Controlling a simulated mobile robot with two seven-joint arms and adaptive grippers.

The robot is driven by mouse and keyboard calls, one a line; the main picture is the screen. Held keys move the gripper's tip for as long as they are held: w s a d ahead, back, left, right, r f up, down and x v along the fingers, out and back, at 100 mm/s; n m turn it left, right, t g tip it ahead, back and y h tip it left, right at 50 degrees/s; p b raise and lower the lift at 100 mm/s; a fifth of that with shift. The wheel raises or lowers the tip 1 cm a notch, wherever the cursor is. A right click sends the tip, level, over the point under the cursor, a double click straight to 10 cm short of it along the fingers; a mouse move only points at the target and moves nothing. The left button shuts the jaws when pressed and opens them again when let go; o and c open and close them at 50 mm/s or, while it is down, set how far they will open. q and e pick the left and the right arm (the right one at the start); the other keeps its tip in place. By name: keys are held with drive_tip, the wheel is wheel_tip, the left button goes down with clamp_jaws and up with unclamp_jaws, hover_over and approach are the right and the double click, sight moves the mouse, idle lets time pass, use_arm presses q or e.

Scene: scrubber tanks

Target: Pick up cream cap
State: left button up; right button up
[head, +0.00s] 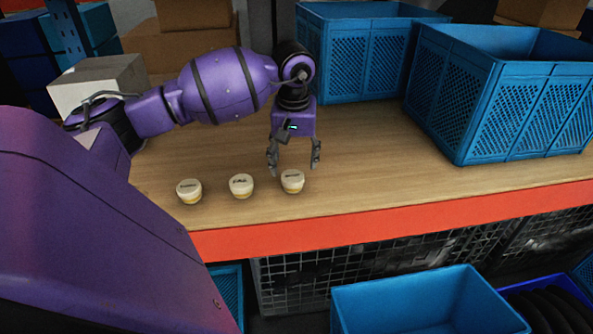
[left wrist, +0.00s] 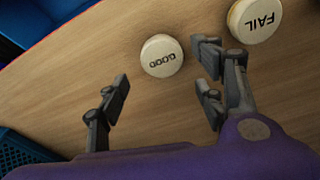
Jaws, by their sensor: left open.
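Three small cream caps stand in a row on the wooden shelf top. The right one (head: 292,182) is marked GOOD in the left wrist view (left wrist: 162,56). The middle one (head: 241,186) reads FAIL in the left wrist view (left wrist: 255,20). The left one (head: 189,192) has dark lettering too small to read. My left gripper (head: 293,166) is open and points down, just above and behind the right cap. In the left wrist view, that cap lies ahead between the open fingers (left wrist: 163,77), with nothing gripped. My right gripper is not in view.
Two blue crates (head: 355,58) (head: 530,110) stand at the back and right of the shelf. A white box (head: 97,82) sits at the back left. The red front edge (head: 400,224) is close in front of the caps. Bare wood (head: 375,160) lies to their right.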

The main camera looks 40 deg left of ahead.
sight(294, 176)
use_arm(q)
drive_tip(key=shift+f+p, duration=0.65)
drive_tip(key=shift+f, duration=2.2)
drive_tip(key=shift+w, duration=0.1)
drive_tip(key=c, duration=1)
